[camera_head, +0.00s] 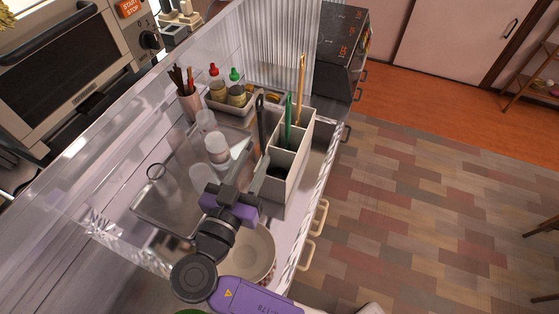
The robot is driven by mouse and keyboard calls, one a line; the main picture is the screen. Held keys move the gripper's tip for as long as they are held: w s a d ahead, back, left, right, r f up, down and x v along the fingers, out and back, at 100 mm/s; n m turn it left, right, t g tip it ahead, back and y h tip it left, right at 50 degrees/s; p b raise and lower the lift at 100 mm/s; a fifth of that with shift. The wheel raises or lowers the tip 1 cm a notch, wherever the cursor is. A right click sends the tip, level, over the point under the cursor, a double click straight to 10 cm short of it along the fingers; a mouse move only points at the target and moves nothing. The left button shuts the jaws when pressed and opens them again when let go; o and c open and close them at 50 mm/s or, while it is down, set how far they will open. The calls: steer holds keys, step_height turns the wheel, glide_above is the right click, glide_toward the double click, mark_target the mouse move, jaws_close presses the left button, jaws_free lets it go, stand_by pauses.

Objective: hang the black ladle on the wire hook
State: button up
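A slim black handle with a looped top, likely the black ladle (261,122), stands nearly upright at the left side of the light grey utensil holder (291,181). Its lower end and bowl are hidden.
A green utensil (289,122) and a wooden one (301,76) stand in the holder. Clear glasses and a white-topped jar (217,147) stand left of it. A bowl (259,252) lies below my wrist. Clear walls (110,135) enclose the dryer.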

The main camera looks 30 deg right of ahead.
steer(key=shift+w+d+r+m+h, duration=0.1)
steer(key=shift+d+r+m+h, duration=0.05)
steer(key=shift+d+m+h, duration=0.2)
steer(key=shift+p+x, duration=0.35)
steer(key=shift+x, duration=0.55)
steer(key=p+x, duration=0.2)
steer(key=x, duration=0.3)
steer(key=shift+w+d+r, duration=0.1)
steer(key=shift+d+r, duration=0.05)
steer(key=shift+d, duration=0.2)
jaws_close()
